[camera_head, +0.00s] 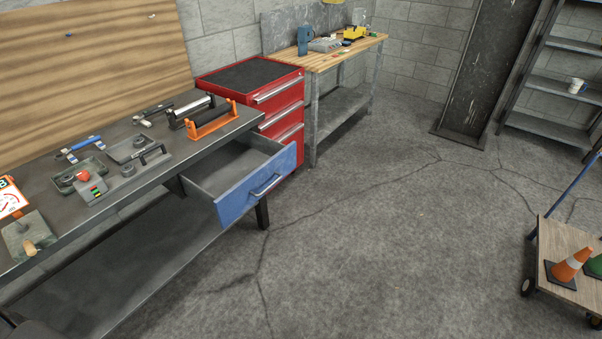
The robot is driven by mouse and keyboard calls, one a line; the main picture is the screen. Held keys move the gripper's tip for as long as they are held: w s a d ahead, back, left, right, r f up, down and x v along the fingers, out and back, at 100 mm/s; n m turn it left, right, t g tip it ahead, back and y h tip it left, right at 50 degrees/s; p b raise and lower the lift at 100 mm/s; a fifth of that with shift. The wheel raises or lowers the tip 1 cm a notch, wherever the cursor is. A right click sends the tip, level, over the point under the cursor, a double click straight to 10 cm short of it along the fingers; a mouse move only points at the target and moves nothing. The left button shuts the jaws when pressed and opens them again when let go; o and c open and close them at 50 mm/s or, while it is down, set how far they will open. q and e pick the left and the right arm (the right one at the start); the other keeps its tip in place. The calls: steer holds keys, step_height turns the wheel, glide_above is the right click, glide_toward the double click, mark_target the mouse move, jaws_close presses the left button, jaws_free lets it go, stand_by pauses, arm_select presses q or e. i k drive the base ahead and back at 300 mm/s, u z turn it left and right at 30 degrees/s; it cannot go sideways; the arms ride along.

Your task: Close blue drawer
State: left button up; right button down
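The blue drawer (256,186) stands pulled out from under the right end of the dark workbench (190,158). Its front is blue with a metal bar handle (266,185), and its grey inside looks empty. Neither of my grippers shows in the head view, so where they are relative to the drawer cannot be seen.
Tools and small devices lie on the workbench, among them an orange-framed tool (211,121). A red tool cabinet (250,79) stands behind the drawer. A cart (560,285) with cones is at the far right. The concrete floor (390,235) in front of the drawer is clear.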

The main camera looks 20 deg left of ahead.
mark_target(227, 182)
steer(key=u, duration=0.55)
steer(key=i, duration=0.5)
steer(key=u, duration=0.85)
steer(key=i, duration=0.8)
